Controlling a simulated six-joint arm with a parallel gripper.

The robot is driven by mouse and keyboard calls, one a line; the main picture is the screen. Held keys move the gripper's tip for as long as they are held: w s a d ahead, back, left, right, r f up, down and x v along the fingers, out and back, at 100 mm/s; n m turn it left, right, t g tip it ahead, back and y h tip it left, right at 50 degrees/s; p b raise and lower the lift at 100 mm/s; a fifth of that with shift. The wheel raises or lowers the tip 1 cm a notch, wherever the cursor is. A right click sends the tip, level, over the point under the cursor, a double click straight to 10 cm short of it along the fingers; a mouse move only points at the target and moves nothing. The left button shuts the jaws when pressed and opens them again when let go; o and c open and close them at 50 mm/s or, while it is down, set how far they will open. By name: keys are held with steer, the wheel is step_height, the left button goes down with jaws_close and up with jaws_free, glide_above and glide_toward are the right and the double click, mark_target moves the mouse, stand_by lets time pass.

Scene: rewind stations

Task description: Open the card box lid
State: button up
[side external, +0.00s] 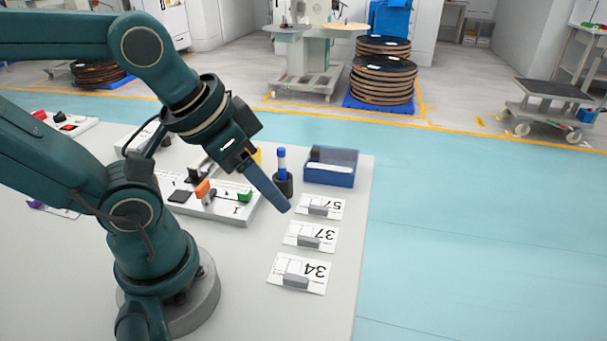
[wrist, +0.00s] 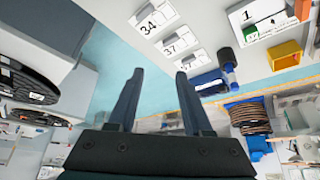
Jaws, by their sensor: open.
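The card box (side external: 330,177) is blue and stands near the far right corner of the table in the side view. Its lid (side external: 340,157) is greyish and see-through, with a small dark block at its left end. The lid appears to lie over the box, though its exact angle is hard to tell. My gripper (side external: 287,208) is open and empty, above the table in front of the box and apart from it. In the wrist view my gripper (wrist: 160,74) shows two spread fingers, and the blue box (wrist: 208,85) is partly hidden behind the right finger.
Numbered cards in grey stands, 57 (side external: 325,204), 37 (side external: 318,232) and 34 (side external: 315,270), line the right edge. A control panel (side external: 225,208) lies left. A yellow bin (wrist: 285,55) is nearby.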

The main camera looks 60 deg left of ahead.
steer(key=shift+o, duration=0.6)
